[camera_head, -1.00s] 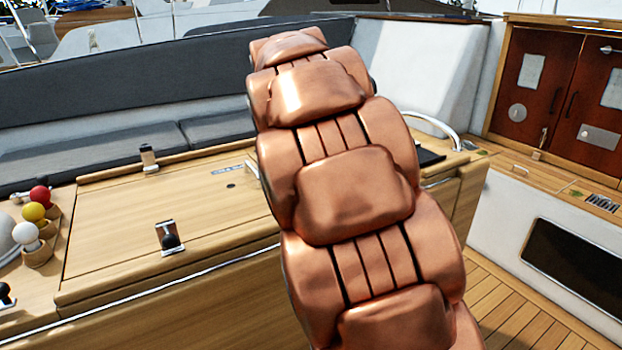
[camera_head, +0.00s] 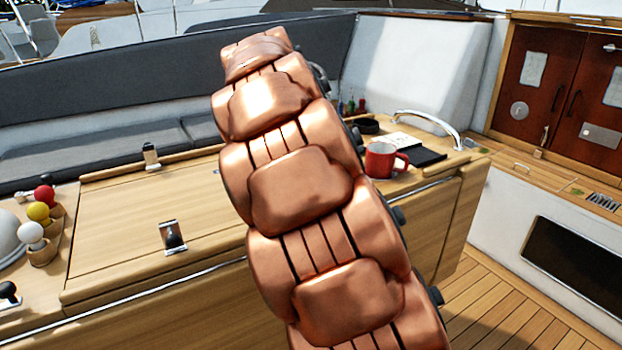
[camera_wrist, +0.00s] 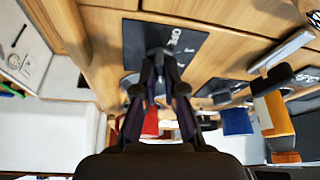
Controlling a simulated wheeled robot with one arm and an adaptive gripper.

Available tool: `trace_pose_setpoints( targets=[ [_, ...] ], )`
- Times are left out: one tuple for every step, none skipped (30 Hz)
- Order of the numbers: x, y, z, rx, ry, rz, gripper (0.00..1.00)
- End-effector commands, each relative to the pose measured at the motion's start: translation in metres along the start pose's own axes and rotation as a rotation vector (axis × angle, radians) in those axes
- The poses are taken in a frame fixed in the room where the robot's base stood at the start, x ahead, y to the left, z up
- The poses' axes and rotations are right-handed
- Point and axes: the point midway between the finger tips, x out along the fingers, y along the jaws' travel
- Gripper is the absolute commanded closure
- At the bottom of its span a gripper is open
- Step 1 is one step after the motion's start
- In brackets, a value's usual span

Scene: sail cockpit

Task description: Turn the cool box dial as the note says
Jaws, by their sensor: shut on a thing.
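My gripper (camera_wrist: 160,62) shows in the wrist view, with its dark fingers close together at a dark round knob (camera_wrist: 160,50), which looks like the dial. The fingertips are shut on it and cover most of it. The knob sits at a dark plate (camera_wrist: 192,45) with white lettering too small to read. In the head view my copper-coloured arm hides the gripper and the dial. A white paper (camera_head: 398,139) lies on the counter at the right, perhaps the note; its writing cannot be read.
A red mug (camera_head: 380,161) stands on the wooden counter right beside my arm. A black tray (camera_head: 430,157) and a curved rail (camera_head: 432,120) are near it. Coloured ball-topped items (camera_head: 40,212) stand at the left. Blue (camera_wrist: 236,121) and orange (camera_wrist: 275,120) things show in the wrist view.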

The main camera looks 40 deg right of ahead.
Motion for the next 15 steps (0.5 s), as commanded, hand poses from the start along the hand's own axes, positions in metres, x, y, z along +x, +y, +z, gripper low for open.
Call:
trace_pose_setpoints(
  targets=[
    [0.0001,-0.0001,0.0003,0.001,-0.001,0.0,1.0],
    [0.0001,-0.0001,0.0003,0.001,-0.001,0.0,1.0],
    [0.0001,0.0,0.0003,0.001,-0.001,0.0,1.0],
    [0.0001,0.0,0.0003,0.001,-0.001,0.0,1.0],
    [0.0001,-0.0001,0.0003,0.001,-0.001,-0.001,1.0],
    [0.0001,-0.0001,0.0003,0.001,-0.001,-0.001,1.0],
    [0.0,-0.0001,0.0003,0.001,-0.001,-0.001,1.0],
    [0.0001,0.0,0.0003,0.001,-0.001,-0.001,0.88],
    [0.0,0.0,0.0003,0.0,-0.001,-0.001,0.83],
    [0.0,0.0,0.0003,0.0,-0.001,0.0,0.8],
    [0.0,-0.0001,0.0003,0.0,-0.001,-0.001,0.77],
    [0.0,0.0,0.0002,0.0,-0.001,-0.001,0.73],
    [-0.0001,0.0,0.0002,0.0,-0.001,-0.001,0.7],
    [-0.0001,0.0,0.0002,0.0,0.0,-0.001,0.67],
    [-0.0001,0.0,0.0002,0.0,0.0,-0.001,0.66]
  ],
)
